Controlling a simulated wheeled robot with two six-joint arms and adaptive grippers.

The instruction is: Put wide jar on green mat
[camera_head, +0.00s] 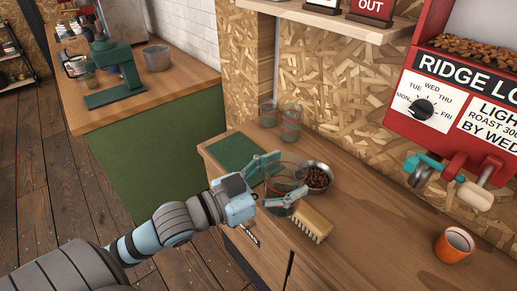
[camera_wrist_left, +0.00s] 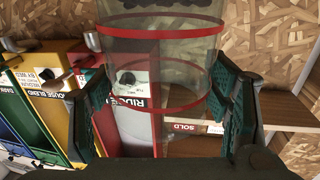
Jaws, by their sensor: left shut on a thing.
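The wide jar (camera_head: 287,183) is clear with red bands. My left gripper (camera_head: 276,181) is shut on it above the wooden counter, with one teal finger on each side. In the left wrist view the jar (camera_wrist_left: 162,75) stands between the two fingers (camera_wrist_left: 160,112). I cannot tell whether its base touches the counter. The green mat (camera_head: 232,153) lies flat at the counter's left end, to the left of the jar. Its right part is hidden behind a finger. My right gripper is not in view.
A metal bowl of beans (camera_head: 318,178) stands close to the right of the jar, and a brush (camera_head: 313,222) lies in front. Clear jars (camera_head: 291,120) stand behind the mat. An orange cup (camera_head: 453,245) stands at right, below the red roaster (camera_head: 440,85).

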